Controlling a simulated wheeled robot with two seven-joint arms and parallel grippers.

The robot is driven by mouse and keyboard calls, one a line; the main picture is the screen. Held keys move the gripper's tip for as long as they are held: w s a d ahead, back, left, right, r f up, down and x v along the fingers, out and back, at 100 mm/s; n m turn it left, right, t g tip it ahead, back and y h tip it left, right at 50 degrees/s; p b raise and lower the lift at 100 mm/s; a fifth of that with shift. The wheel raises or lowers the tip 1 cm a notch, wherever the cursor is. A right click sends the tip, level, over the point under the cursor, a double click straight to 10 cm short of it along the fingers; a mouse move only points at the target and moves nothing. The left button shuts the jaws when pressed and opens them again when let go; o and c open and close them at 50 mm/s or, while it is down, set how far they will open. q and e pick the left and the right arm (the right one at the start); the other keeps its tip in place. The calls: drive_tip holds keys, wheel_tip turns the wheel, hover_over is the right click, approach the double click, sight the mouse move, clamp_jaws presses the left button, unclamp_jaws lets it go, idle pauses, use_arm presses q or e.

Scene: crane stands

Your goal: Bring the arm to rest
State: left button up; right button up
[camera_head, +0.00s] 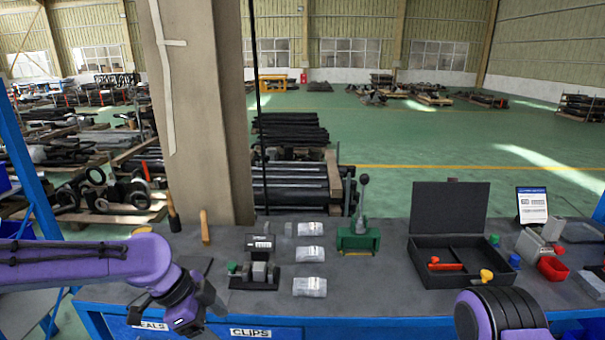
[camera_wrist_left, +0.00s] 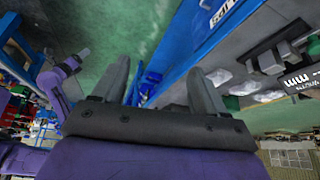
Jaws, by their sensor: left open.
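My left arm comes in from the left in the head view, and its gripper (camera_head: 212,300) is low at the bench's front edge, by the SEALS label. In the left wrist view the two grey fingers of the left gripper (camera_wrist_left: 160,82) stand apart with nothing between them. My right arm (camera_head: 500,315) shows only as a purple and black rounded link at the bottom right; its gripper is out of the picture.
A beige pillar (camera_head: 205,110) stands behind. The bench's middle front is clear.

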use_arm(q)
drive_tip(key=w+d+f+n+t+b, duration=0.15)
drive_tip(key=w+f+n+t, duration=0.45)
drive_tip(key=n, duration=0.7)
drive_tip(key=s+a+f+n+y+b, duration=0.1)
drive_tip(key=s+a+f+n+y, duration=0.1)
drive_tip(key=f+n, duration=0.3)
drive_tip(key=s+a+f+n+y, duration=0.1)
drive_tip(key=s+a+f+n, duration=0.15)
drive_tip(key=f, duration=0.45)
drive_tip(key=s+a+f+g+y+b, duration=0.1)
drive_tip(key=s+a+f+y, duration=0.1)
drive_tip(key=s+f, duration=0.4)
drive_tip(key=s+a+f+n+g+y+b, duration=0.1)
drive_tip(key=s+a+f, duration=0.4)
drive_tip(key=s, duration=0.6)
drive_tip(key=s+a+f+n+g+y+b, duration=0.1)
drive_tip(key=s+a+f+y+b, duration=0.1)
drive_tip(key=s+f, duration=0.6)
drive_tip(key=shift+s+a+g+y, duration=0.4)
drive_tip(key=shift+s+a, duration=0.4)
use_arm(e)
wheel_tip(320, 180, down, 7)
drive_tip(key=shift+w, duration=0.3)
use_arm(q)
drive_tip(key=shift+n, duration=0.25)
